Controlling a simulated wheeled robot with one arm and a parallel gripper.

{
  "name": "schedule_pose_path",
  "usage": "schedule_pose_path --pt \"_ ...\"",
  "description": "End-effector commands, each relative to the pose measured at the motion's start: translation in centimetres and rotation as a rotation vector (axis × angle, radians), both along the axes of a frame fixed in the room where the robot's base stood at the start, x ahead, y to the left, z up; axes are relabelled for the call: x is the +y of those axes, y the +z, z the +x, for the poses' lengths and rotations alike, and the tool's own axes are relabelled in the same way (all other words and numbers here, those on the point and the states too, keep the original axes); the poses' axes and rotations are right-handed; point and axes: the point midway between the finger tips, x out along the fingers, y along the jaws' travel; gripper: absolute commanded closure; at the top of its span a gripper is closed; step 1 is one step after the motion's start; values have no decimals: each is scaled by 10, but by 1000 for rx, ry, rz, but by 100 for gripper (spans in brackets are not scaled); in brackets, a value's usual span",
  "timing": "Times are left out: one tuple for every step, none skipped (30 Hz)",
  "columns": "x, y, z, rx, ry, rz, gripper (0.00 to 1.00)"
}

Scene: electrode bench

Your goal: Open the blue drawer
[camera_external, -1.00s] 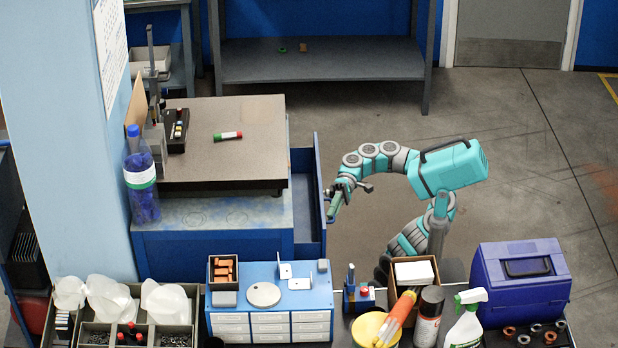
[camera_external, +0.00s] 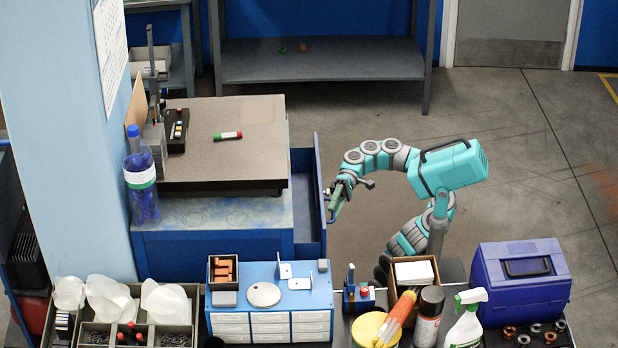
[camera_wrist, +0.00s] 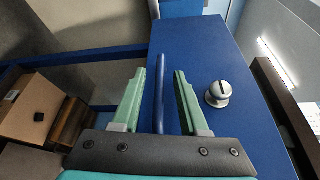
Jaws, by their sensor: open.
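The blue drawer (camera_external: 320,180) stands pulled out from the right side of the blue bench cabinet (camera_external: 200,252) in the external view. A gap shows its inside between cabinet and drawer front. My gripper (camera_external: 335,202) is at the outer face of the drawer front. In the wrist view the drawer front (camera_wrist: 205,55) is a blue panel with a round silver lock (camera_wrist: 218,94). A blue bar handle (camera_wrist: 159,105) stands between the two green fingers of my gripper (camera_wrist: 160,75). The fingers are open, with a gap on each side of the bar.
A crowded front table holds a small blue drawer unit (camera_external: 270,325) and a purple case (camera_external: 520,285). Floor behind my arm is clear.

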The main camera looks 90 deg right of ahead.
Motion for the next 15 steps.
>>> schedule_pose_path --pt "-9 1 -3 -1 -3 2 57" --pt "-13 2 -5 -1 -3 2 57" --pt "-20 2 -7 -2 -3 2 57" --pt "-24 3 -9 -2 -3 2 57" --pt "-29 4 -11 -3 -5 2 57" --pt "-35 4 -14 -3 -4 2 57" --pt "-39 4 -15 -3 -2 2 57" --pt "-42 5 -17 -2 -2 2 57" --pt "-47 5 -18 -1 -3 2 57" --pt "-49 5 -19 -1 -3 2 57" --pt "-52 5 -20 0 -2 3 57" --pt "-54 5 -21 0 -2 3 57" --pt "-55 5 -22 0 -2 3 57" --pt "-56 5 -22 0 -2 3 57" --pt "-57 5 -23 0 0 2 57"
